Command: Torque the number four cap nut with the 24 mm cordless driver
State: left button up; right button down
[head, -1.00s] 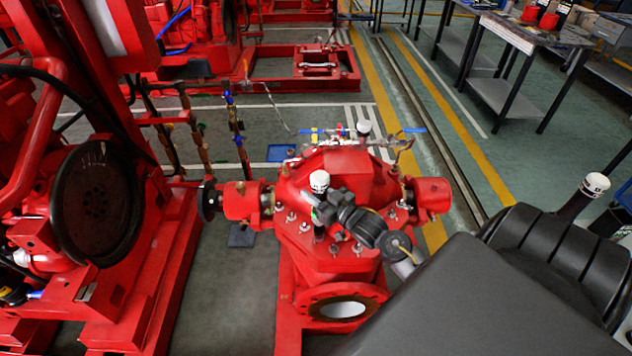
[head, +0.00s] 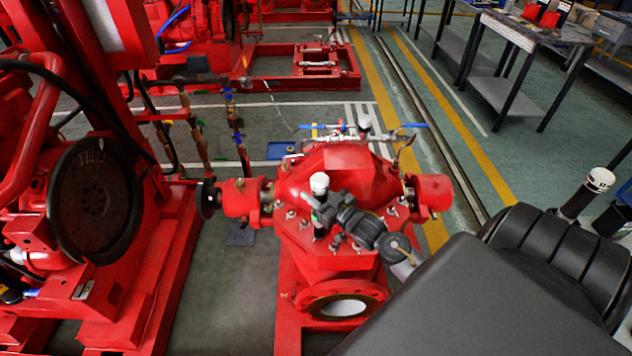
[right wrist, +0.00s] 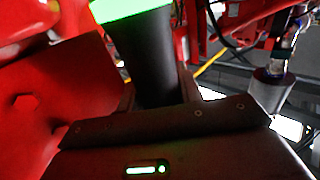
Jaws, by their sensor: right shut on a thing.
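My right gripper (head: 326,212) is over the red pump casing (head: 345,170), shut on the cordless driver (head: 319,184). The driver is a dark upright cylinder with a white top. In the right wrist view its dark body (right wrist: 146,60) stands between the fingers, with a bright green band above. The driver's lower end is over the flange with the cap nuts; I cannot tell whether it sits on a nut. Several metal cap nuts (head: 291,215) show around the flange. I cannot tell which nut is number four. My left gripper is out of view.
A black wheel-like part (head: 95,203) on a red machine stands at the left. A valve with blue handles (head: 410,126) is behind the pump. A dark cylinder with a white top (head: 599,180) shows at the right. Workbenches (head: 515,40) stand at the back right beyond open floor.

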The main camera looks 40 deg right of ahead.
aim_at(313, 175)
jog(key=shift+r+p, duration=0.25)
jog(key=shift+p, duration=0.15)
dwell(0.3)
jog(key=shift+f, duration=0.55)
dwell(1.4)
jog(key=shift+r, duration=0.1)
jog(key=shift+r+p, duration=0.75)
jog(key=shift+r, duration=0.05)
notch_tip(313, 175, up, 6)
jog(key=p, duration=0.5)
jog(key=shift+f, duration=0.25)
jog(key=shift+a, duration=0.1)
